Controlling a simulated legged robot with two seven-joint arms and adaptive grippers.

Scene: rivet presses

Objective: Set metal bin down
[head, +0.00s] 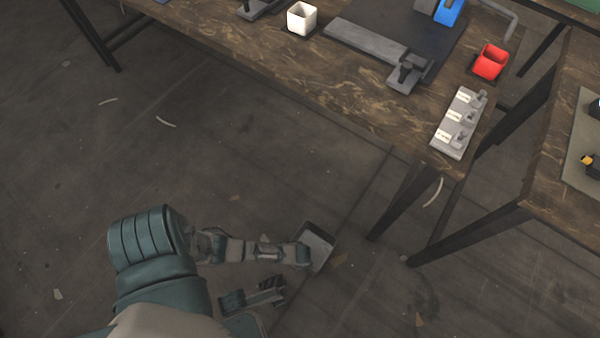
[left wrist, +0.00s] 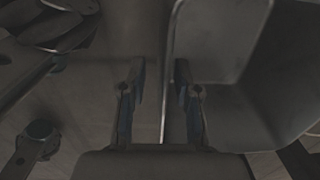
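The grey metal bin (head: 319,240) is at the end of my left arm in the head view, over the dark floor and clear of the tables. In the left wrist view the bin (left wrist: 235,50) fills the right side. My left gripper (head: 300,254) is at the bin's near left side. In the left wrist view its fingers (left wrist: 160,85) are apart and straddle the bin's wall, with a gap between the left finger and the wall. What supports the bin underneath is hidden. A second gripper-like part (head: 255,295), apparently my right gripper, is below; its fingers are unclear.
A wooden table (head: 330,85) at the top holds a white bin (head: 302,18), a red bin (head: 490,62), a grey fixture plate (head: 459,123) and a press (head: 408,70). Another table (head: 545,170) stands at right. Dark table legs (head: 400,200) rise right of the metal bin.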

